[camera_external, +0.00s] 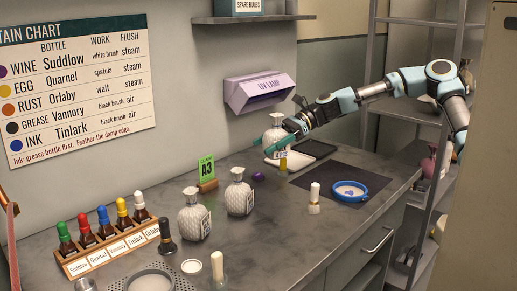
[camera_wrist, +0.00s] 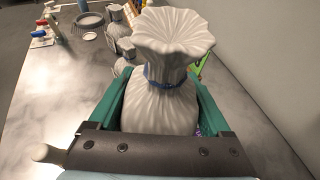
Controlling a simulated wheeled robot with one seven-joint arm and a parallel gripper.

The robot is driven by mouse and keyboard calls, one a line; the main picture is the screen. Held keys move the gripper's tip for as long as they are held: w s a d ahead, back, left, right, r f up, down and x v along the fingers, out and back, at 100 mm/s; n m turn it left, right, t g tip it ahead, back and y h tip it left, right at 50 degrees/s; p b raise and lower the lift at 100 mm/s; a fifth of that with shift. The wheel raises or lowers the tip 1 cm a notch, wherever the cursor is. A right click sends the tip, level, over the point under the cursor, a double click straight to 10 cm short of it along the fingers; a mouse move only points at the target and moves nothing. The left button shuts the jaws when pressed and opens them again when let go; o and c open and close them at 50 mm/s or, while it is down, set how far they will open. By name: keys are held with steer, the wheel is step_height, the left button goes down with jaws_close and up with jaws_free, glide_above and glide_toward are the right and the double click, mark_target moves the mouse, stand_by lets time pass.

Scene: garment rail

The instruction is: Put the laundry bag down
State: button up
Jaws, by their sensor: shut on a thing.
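A pale grey laundry bag (camera_wrist: 172,95), gathered at the neck with a blue tie, stands upright between the green fingers of my gripper (camera_wrist: 165,105) in the wrist view. My gripper is shut on it. In the external view my gripper (camera_external: 293,127) reaches from the right to the bag (camera_external: 275,136), which carries a small white tag. The bag is at the back of the counter, below the UV lamp. I cannot tell whether its base touches the counter. Two similar tagged bags stand apart on the counter, one at the left (camera_external: 194,216) and one nearer the middle (camera_external: 239,194).
The counter (camera_external: 285,222) has bare room at the front middle. A green A3 sign (camera_external: 206,169) stands behind the two bags. A dark mat (camera_external: 328,178) with a blue-rimmed dish (camera_external: 350,191) lies at right. A rack of bottles (camera_external: 112,248) is at left. The UV lamp (camera_external: 260,91) overhangs the back.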

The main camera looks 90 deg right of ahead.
step_height(320, 180, down, 12)
steer(key=shift+r+p, duration=0.2)
steer(key=shift+p, duration=0.45)
steer(key=shift+f, duration=0.1)
steer(key=o, duration=1.4)
steer(key=b+v, duration=0.2)
steer(key=v, duration=1)
